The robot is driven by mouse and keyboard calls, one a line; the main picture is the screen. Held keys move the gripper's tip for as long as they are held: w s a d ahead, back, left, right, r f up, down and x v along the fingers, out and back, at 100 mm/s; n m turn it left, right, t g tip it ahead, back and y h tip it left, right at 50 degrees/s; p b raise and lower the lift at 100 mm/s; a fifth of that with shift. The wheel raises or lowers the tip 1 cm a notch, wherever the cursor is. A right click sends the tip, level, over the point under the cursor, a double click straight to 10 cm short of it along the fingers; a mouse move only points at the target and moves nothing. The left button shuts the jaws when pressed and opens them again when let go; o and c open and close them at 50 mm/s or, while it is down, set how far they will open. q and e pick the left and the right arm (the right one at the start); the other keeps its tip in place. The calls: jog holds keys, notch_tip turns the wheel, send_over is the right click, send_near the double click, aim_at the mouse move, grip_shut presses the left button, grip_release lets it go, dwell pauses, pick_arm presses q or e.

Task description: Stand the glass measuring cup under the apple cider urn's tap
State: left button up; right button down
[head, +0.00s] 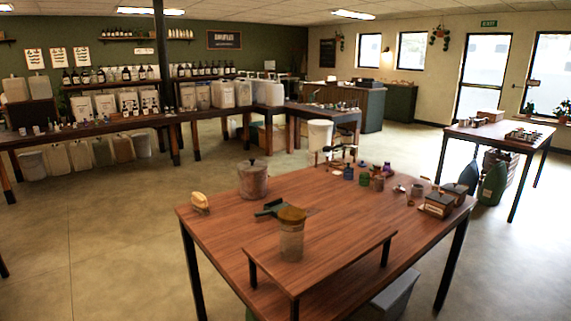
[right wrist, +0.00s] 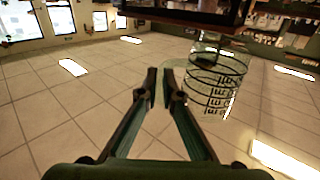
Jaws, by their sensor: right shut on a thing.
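The glass measuring cup (right wrist: 217,84), clear with dark graduation marks, shows in the right wrist view just right of the fingertips. My right gripper (right wrist: 160,88) has its two fingers close together there and is shut on the cup at its side; the exact contact is too faint to see. That view looks upside down, with the ceiling below. Neither gripper shows in the head view. White urn-like containers (head: 222,94) stand on the back counter in the head view. Their labels are too small to read, so I cannot tell which one is the apple cider urn.
A brown table (head: 225,223) stands in front, with a raised shelf (head: 340,250) holding a lidded glass jar (head: 291,238). The floor at left (head: 100,230) is open.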

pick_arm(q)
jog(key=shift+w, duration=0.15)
pick_arm(e)
jog(key=s+f, duration=0.2)
jog(key=s, duration=0.5)
jog(key=shift+s+f, duration=0.4)
